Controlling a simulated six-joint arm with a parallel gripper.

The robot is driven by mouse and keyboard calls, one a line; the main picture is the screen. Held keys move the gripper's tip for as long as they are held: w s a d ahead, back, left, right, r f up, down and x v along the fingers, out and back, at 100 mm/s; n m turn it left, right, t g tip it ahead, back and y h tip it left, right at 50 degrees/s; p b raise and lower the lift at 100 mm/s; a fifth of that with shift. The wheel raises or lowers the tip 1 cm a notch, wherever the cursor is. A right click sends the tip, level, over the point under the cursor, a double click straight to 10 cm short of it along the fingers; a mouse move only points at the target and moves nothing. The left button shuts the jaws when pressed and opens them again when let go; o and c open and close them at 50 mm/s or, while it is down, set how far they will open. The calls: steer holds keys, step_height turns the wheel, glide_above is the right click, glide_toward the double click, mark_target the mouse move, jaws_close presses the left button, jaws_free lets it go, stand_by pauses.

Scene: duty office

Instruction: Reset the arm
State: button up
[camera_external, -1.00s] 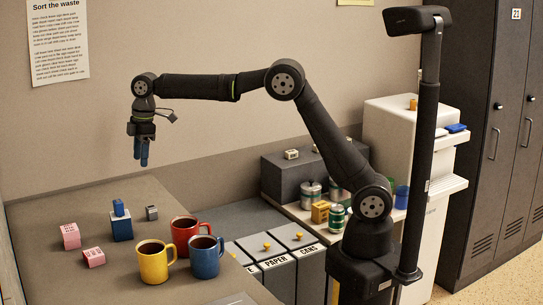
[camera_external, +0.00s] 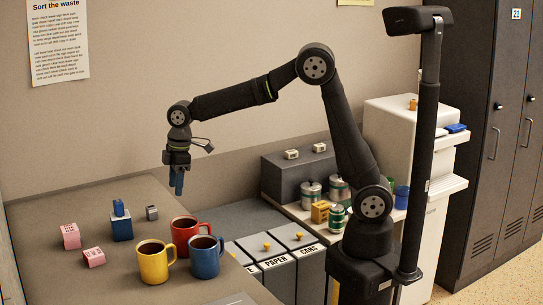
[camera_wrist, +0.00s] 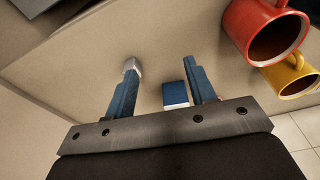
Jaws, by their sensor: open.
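My gripper (camera_external: 176,183) hangs pointing down above the back right part of the brown desk (camera_external: 110,263). Its blue fingers are apart and empty in the wrist view (camera_wrist: 160,82). In the external view it is clear of the red mug (camera_external: 184,234) and of the small grey block (camera_external: 152,212), which are below it. My arm is raised and bent at the elbow.
The yellow mug (camera_external: 153,264) and blue mug (camera_external: 204,260) stand near the red one. A blue block stack (camera_external: 121,226) and two pink blocks (camera_external: 71,236) sit further left. Labelled bins (camera_external: 279,272) stand beside the desk. Cans (camera_external: 337,216) and jars stand on a shelf.

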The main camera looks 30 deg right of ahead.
steer(key=s+a+f, duration=0.1)
steer(key=a+f, duration=0.1)
steer(key=a, duration=0.1)
steer(key=s+a+f, duration=0.2)
steer(key=a, duration=0.1)
steer(key=s+a+f, duration=0.2)
steer(key=a, duration=0.1)
steer(key=shift+s+a+f, duration=0.2)
steer(key=shift+f, duration=0.1)
steer(key=shift+s+a+f, duration=0.2)
steer(key=shift+a+f, duration=0.15)
steer(key=shift+f, duration=0.05)
steer(key=shift+r, duration=0.1)
steer(key=w+d+r, duration=0.6)
steer(key=d+r, duration=0.1)
steer(key=d, duration=0.2)
steer(key=shift+n, duration=0.3)
steer(key=shift+w+a+r, duration=0.65)
steer(key=shift+w+r, duration=0.2)
steer(key=shift+r, duration=0.05)
steer(key=shift+w+a+r, duration=0.65)
steer(key=shift+w+r, duration=0.15)
steer(key=shift+r, duration=0.1)
